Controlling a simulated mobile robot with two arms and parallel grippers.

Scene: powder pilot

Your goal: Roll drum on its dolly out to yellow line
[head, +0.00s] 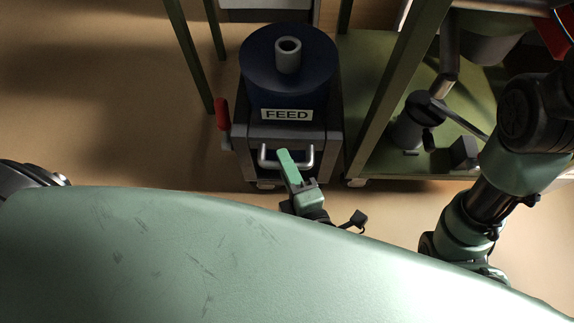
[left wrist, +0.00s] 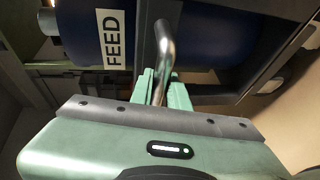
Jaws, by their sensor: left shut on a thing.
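The dark blue drum (head: 286,85) with its FEED label stands upright on a grey dolly (head: 243,135), with a pale round neck on its lid. The dolly's front has a metal handle (head: 306,161). My left gripper (head: 288,168) is shut on this handle, low in front of the drum. In the left wrist view the green fingers (left wrist: 165,92) clasp the shiny bar of the handle (left wrist: 166,42), and the drum (left wrist: 200,35) lies behind it. My right gripper is not in view; only parts of that arm show. No yellow line is visible.
Green frame posts (head: 385,90) stand close to the dolly's right, with dark equipment (head: 418,120) on a green base. A red grip (head: 222,113) sits at the dolly's left. The tan floor (head: 110,110) at left is clear.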

